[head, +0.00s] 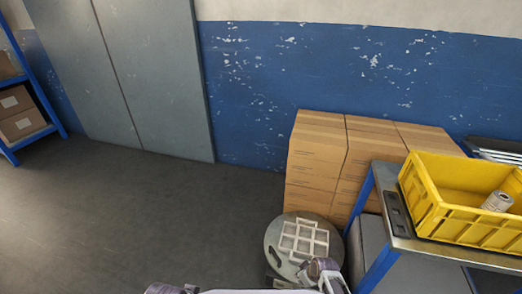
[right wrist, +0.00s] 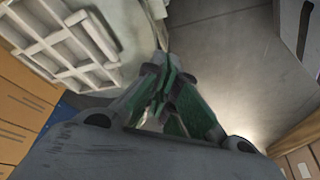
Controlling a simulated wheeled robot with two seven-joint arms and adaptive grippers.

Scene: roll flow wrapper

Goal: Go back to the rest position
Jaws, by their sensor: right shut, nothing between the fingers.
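My right gripper (head: 333,284) is at the bottom edge of the head view, in front of a round grey stand with a white grid-like rack on it. In the right wrist view my right gripper (right wrist: 163,68) has its green-padded fingers together, with nothing held between them. The white rack (right wrist: 75,45) shows at the upper left of that view, apart from the fingers. A small part at the bottom left of the head view looks like my left arm. My left gripper's fingers do not show.
A yellow crate (head: 450,227) holding a roll (head: 497,201) stands on a metal-topped table (head: 400,236) at right. Stacked cardboard boxes (head: 322,160) stand by the blue wall. The round stand (head: 274,233) is close to my right gripper. The floor (head: 140,215) at left is clear.

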